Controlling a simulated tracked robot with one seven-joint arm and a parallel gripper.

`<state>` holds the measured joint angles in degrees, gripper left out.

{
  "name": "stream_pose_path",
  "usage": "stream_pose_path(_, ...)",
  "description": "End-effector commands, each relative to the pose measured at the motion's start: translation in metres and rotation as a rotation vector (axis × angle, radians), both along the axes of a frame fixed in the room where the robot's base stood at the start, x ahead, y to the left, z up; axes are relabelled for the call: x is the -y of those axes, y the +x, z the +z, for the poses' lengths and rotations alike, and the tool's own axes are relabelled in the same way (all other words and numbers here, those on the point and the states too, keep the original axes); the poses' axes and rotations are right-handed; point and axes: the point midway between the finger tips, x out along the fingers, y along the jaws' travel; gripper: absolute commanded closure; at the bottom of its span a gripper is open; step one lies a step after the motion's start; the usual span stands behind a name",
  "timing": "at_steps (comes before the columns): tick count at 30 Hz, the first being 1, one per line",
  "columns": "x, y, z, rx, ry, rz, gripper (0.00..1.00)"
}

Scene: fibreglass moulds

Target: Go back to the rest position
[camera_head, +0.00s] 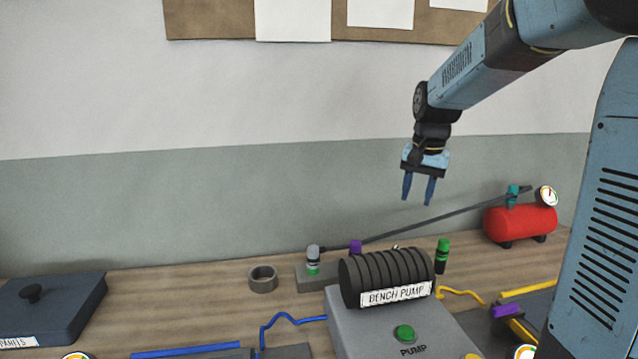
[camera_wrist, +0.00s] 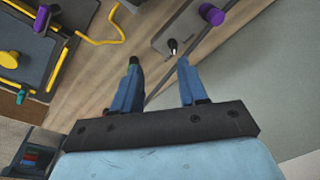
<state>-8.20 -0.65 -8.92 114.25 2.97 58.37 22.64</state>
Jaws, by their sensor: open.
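My gripper (camera_head: 419,188) hangs open and empty in the air above the back of the bench, in front of the grey-green wall band. Its two blue fingers point down and stand apart, with nothing between them. In the wrist view my gripper (camera_wrist: 160,88) also shows open, with the bench top beyond its fingers. The grey bench pump (camera_head: 375,320), with its ribbed black motor and green button, stands below and left of it in the head view.
A red tank (camera_head: 520,222) with a gauge stands at the back right. A dark hose (camera_head: 440,217) runs from it to a grey block (camera_head: 312,277). A grey ring (camera_head: 263,279) and a dark lidded box (camera_head: 50,305) stand left. The air around my gripper is clear.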

Motion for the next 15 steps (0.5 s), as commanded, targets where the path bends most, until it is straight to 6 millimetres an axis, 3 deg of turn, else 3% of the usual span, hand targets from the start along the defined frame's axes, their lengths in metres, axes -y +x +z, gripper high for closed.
stream_pose_path(6,0.003,-0.051,0.022,0.071,-0.005,0.075,0.57)
stream_pose_path(15,0.005,-0.118,0.037,0.162,-0.033,0.178,0.57)
